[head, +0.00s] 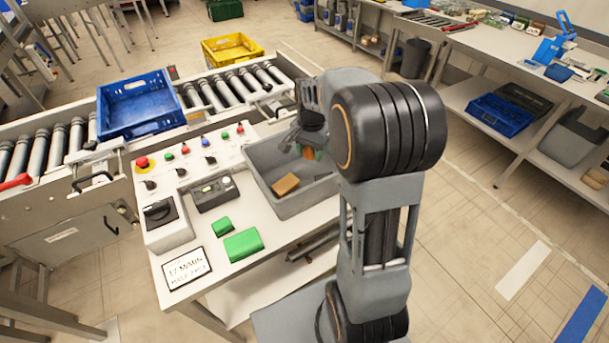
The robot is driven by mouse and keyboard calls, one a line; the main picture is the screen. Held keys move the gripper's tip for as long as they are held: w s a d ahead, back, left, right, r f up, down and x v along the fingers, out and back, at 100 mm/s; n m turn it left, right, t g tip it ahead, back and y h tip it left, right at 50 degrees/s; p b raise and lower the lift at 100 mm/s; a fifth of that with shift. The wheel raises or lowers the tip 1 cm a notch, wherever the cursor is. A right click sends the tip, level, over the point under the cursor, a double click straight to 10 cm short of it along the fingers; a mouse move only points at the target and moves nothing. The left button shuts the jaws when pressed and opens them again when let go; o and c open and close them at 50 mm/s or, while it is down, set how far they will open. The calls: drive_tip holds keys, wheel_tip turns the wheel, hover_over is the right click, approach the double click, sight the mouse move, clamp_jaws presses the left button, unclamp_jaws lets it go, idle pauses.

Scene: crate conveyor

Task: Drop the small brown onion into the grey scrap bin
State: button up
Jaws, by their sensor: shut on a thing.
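The grey scrap bin (322,194) stands open on the right part of the white control table. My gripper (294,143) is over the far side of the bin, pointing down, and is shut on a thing. The held thing, taken to be the small brown onion, is largely hidden by the fingers and arm. A small orange-brown patch (308,153) shows beside the fingers; I cannot tell whether it is the onion or scrap in the bin. A brown block (285,185) lies on the bin floor.
Left of the bin are a control panel (190,160) with knobs and two green blocks (242,245). A blue crate (138,105) sits on the roller conveyor (225,85) behind. A yellow crate (232,50) stands beyond it. My arm rises right of the bin.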

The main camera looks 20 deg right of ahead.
drive_tip(key=o, duration=1)
wheel_tip(320, 180, up, 14)
drive_tip(key=shift+f, duration=0.1)
idle(0.5)
wheel_tip(320, 180, down, 3)
drive_tip(key=n, duration=0.2)
drive_tip(key=shift+n+t, duration=0.3)
drive_tip(key=shift+s+a+f+n+t, duration=0.75)
drive_tip(key=shift+s+a+n, duration=0.7)
drive_tip(key=shift+s, duration=1.2)
drive_tip(key=shift+s+a+f+n+t, duration=0.7)
drive_tip(key=shift+s+a+n, duration=0.75)
drive_tip(key=shift+s, duration=1.2)
drive_tip(key=shift+s+a+f+n+t, duration=0.45)
drive_tip(key=shift+s+a+f+n, duration=0.6)
drive_tip(key=shift+s+a, duration=1.15)
